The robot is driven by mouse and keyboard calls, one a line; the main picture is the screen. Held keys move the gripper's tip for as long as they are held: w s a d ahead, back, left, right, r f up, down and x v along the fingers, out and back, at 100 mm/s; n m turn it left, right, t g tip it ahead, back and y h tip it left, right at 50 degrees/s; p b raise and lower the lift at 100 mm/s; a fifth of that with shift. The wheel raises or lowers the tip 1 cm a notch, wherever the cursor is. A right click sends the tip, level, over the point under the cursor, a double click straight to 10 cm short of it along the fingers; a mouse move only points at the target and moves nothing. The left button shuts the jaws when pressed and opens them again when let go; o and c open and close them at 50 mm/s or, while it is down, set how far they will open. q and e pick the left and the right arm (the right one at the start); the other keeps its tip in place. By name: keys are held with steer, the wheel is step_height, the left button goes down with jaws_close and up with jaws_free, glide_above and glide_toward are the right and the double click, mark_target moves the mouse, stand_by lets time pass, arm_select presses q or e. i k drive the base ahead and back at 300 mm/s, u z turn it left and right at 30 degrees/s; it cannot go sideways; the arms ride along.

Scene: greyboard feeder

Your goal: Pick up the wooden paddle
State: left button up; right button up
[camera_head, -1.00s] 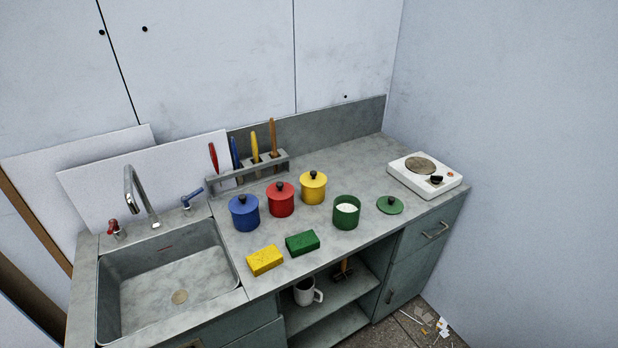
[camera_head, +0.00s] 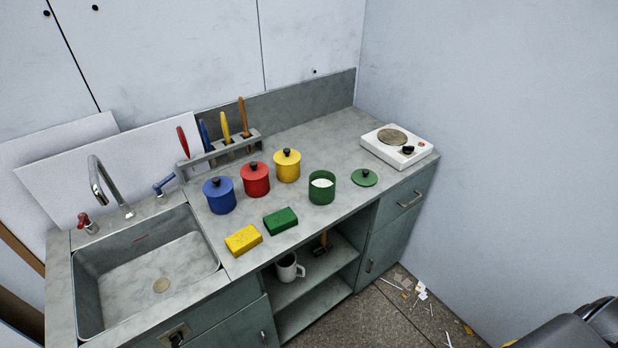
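A brown wooden handle (camera_head: 243,114) stands upright at the right end of the grey rack (camera_head: 215,154) at the back of the counter. It looks like the wooden paddle; its lower end is partly hidden by the rack. Red (camera_head: 183,142), blue (camera_head: 206,132) and yellow (camera_head: 226,127) handles stand to its left in the same rack. Neither of my grippers is in view.
Blue (camera_head: 219,196), red (camera_head: 256,181) and yellow (camera_head: 287,167) lidded pots stand in front of the rack. An open green pot (camera_head: 321,190), sponges and a hot plate (camera_head: 397,147) are also on the counter. The sink (camera_head: 150,270) is left.

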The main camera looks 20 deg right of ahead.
mark_target(246, 134)
steer(key=k, duration=0.5)
steer(key=u, duration=1.15)
steer(key=i, duration=0.7)
steer(key=z, duration=0.4)
